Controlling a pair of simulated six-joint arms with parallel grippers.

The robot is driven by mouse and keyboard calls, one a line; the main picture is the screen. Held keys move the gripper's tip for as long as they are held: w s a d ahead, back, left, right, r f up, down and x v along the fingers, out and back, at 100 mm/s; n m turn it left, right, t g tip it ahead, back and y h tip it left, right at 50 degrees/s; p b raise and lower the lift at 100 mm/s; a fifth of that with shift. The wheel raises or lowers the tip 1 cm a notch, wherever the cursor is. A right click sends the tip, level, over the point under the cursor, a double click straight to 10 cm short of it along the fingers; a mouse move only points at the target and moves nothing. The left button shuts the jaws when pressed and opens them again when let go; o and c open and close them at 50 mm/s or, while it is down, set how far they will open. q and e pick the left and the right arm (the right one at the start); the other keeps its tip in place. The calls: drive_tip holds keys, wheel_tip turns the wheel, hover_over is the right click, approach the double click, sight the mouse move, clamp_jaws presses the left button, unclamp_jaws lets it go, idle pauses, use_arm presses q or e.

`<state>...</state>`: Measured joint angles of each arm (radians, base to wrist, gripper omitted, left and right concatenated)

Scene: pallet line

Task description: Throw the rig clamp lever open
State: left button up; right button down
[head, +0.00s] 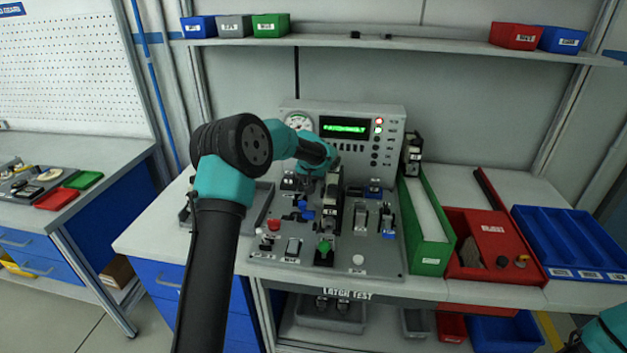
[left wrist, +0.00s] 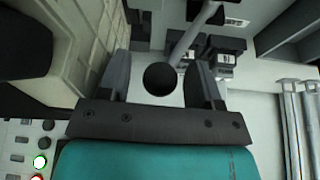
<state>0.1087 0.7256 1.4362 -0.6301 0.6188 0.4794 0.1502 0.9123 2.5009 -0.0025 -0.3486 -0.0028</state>
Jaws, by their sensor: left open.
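In the left wrist view the clamp lever shows as a pale rod (left wrist: 190,37) with a black ball knob (left wrist: 160,78) at its near end. My left gripper (left wrist: 158,66) is open, with one finger on each side of the knob and gaps visible on both sides. In the head view my left gripper (head: 332,188) hangs over the middle of the test rig plate (head: 382,259). There it hides the lever, so its angle is hard to tell. Only a teal part of my right arm shows at the bottom right; its gripper is out of frame.
An instrument box with a green display (head: 344,128) stands behind the plate. A green knob (head: 324,246), a red knob (head: 274,224) and several small fixtures crowd the plate. A green bin (head: 431,259), a red tray (head: 525,265) and a blue tray (head: 556,225) stand to the right.

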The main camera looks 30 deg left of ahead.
use_arm(q)
drive_tip(key=shift+c, duration=0.2)
clamp_jaws()
idle(0.3)
